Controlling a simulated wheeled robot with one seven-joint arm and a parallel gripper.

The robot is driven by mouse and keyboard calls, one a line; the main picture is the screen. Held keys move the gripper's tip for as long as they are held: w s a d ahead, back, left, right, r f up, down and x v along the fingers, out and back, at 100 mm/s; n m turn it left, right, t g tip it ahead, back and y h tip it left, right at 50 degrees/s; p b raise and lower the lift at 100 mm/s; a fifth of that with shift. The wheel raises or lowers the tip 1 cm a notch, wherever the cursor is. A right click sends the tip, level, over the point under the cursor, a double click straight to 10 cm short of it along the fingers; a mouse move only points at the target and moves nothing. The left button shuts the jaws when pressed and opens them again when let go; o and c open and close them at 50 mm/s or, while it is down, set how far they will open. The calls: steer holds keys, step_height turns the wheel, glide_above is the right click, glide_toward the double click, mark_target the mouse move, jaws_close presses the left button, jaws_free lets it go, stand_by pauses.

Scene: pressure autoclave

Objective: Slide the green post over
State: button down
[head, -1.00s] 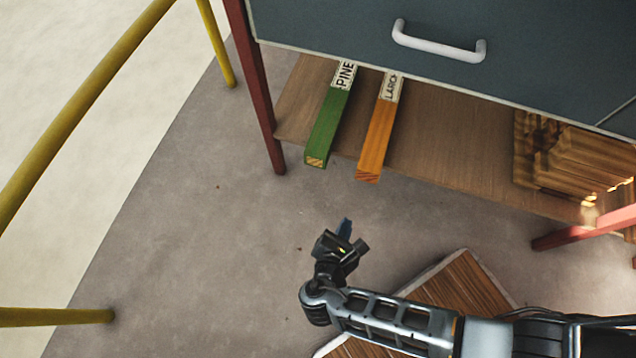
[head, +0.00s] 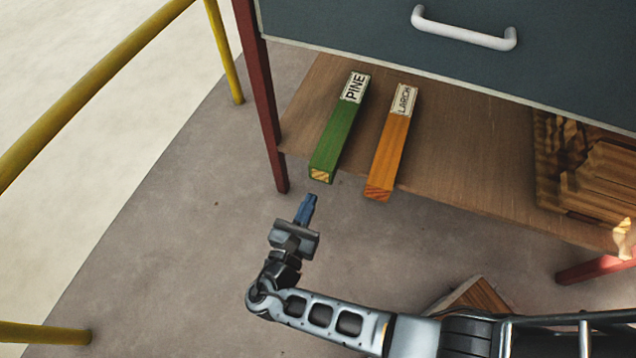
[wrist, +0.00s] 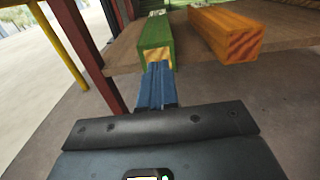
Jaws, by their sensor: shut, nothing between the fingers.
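The green post (head: 337,138), with a white PINE label on its far end, lies on the wooden shelf, its near end jutting slightly past the front edge. In the wrist view the green post (wrist: 156,38) shows its bare wood end face straight ahead of the fingers. My gripper (head: 307,207) is shut and empty, its blue fingertips just in front of and below that end in the head view. In the wrist view the gripper fingers (wrist: 158,85) overlap the lower part of the end face; I cannot tell whether they touch.
An orange post (head: 390,150) labelled LARCH lies to the right of the green one. A red leg (head: 262,100) stands left of the shelf (head: 470,150). A grey drawer front (head: 450,70) hangs above. Stacked wood (head: 580,170) sits at right; yellow rails (head: 90,90) stand left.

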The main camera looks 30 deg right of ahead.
mark_target(324, 172)
steer(key=shift+b+x, duration=0.85)
steer(key=shift+x, duration=2.3)
steer(key=shift+d, duration=0.1)
